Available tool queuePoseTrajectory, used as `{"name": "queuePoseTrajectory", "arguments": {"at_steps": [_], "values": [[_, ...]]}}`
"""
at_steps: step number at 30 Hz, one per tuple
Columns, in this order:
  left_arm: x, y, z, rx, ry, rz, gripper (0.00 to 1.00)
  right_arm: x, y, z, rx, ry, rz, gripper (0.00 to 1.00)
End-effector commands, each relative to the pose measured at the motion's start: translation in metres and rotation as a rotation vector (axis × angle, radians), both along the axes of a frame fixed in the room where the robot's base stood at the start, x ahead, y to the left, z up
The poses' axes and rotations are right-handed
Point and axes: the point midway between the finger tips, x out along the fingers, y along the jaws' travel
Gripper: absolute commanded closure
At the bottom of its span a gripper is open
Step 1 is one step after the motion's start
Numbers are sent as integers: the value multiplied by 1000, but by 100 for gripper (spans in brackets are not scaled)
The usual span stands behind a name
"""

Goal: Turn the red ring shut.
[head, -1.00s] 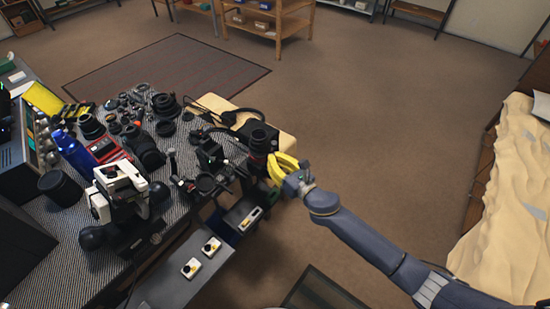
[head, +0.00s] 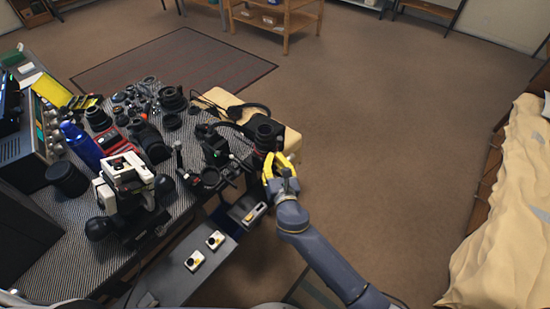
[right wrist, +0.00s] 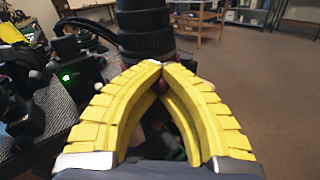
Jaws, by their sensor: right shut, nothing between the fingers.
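An upright black lens (head: 264,130) stands at the right end of the bench, with a thin red band (head: 262,150) low on it. The ribbed black lens (right wrist: 146,32) also fills the top middle of the right wrist view. My left gripper is not in view.
Small black stands and clamps (head: 215,150) crowd the bench just left of the lens. A black cable and a cream pad (head: 225,98) lie behind it. A white and black instrument (head: 128,180) stands farther left. Open floor (head: 380,130) lies to the right.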

Motion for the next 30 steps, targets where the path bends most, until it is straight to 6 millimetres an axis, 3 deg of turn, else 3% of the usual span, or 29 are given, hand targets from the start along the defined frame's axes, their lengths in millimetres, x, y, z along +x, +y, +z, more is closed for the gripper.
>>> {"name": "queuePoseTrajectory", "arguments": {"at_steps": [23,30], "values": [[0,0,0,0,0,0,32,-1,3,3,2,-6,-46,100],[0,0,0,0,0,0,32,-1,3,2,1,-3,-45,74]]}}
